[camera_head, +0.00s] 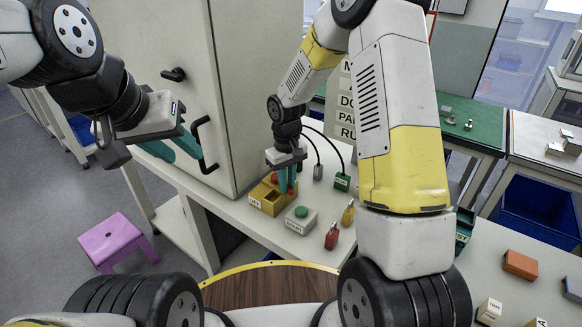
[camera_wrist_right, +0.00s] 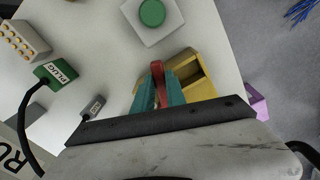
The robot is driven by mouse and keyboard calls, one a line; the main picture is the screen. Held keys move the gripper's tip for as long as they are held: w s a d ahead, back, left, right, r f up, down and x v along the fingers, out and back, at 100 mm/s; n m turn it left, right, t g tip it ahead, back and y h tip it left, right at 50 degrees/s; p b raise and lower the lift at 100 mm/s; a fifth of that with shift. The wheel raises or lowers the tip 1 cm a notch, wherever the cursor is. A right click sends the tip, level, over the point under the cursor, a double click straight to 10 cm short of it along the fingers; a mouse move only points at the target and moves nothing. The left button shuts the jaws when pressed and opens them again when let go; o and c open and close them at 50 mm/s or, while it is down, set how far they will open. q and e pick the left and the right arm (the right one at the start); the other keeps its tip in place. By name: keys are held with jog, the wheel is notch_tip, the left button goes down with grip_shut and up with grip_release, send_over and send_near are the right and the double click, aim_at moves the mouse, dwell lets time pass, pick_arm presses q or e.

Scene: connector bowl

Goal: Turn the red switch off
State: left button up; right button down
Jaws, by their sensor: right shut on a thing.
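The red switch (camera_wrist_right: 158,70) is a red lever on a yellow box (camera_wrist_right: 199,76). In the head view the yellow box (camera_head: 268,197) stands on the white bench, with red parts of the switch (camera_head: 275,177) partly hidden by my fingers. My right gripper (camera_head: 287,182) reaches down from above, its teal fingers shut on the red lever. In the right wrist view the lever sits between the fingertips of my right gripper (camera_wrist_right: 159,92). My left gripper (camera_head: 171,147) is open and empty in front of the pale cabinet, away from the switch.
A grey box with a green button (camera_head: 301,212) stands close beside the yellow box. A green plug (camera_head: 342,182) with a black cable lies behind. Red (camera_head: 332,237) and yellow (camera_head: 348,214) padlock-like pieces are at the right. The tall cabinet (camera_head: 225,90) stands left of my right gripper.

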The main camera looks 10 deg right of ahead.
aim_at(269, 193)
jog(key=m, duration=0.1)
jog(key=a+m, duration=0.2)
jog(key=shift+s+r+m, duration=0.1)
jog(key=shift+s+m, duration=0.15)
jog(key=shift+m, duration=0.05)
jog(key=a+m, duration=0.2)
jog(key=m, duration=0.1)
jog(key=shift+m, duration=0.3)
jog(key=m, duration=0.1)
jog(key=a+m, duration=0.1)
jog(key=m, duration=0.1)
jog(key=shift+w+a+m, duration=0.25)
jog(key=shift+a+m, duration=0.05)
jog(key=shift+w+a+m, duration=0.25)
jog(key=shift+a+m, duration=0.1)
jog(key=shift+m, duration=0.45)
jog(key=shift+w+a+m, duration=0.2)
jog(key=shift+a+m, duration=0.1)
jog(key=shift+m, duration=0.5)
jog(key=c, duration=1.4)
grip_release()
jog(key=shift+o, duration=0.2)
notch_tip(269, 193, up, 8)
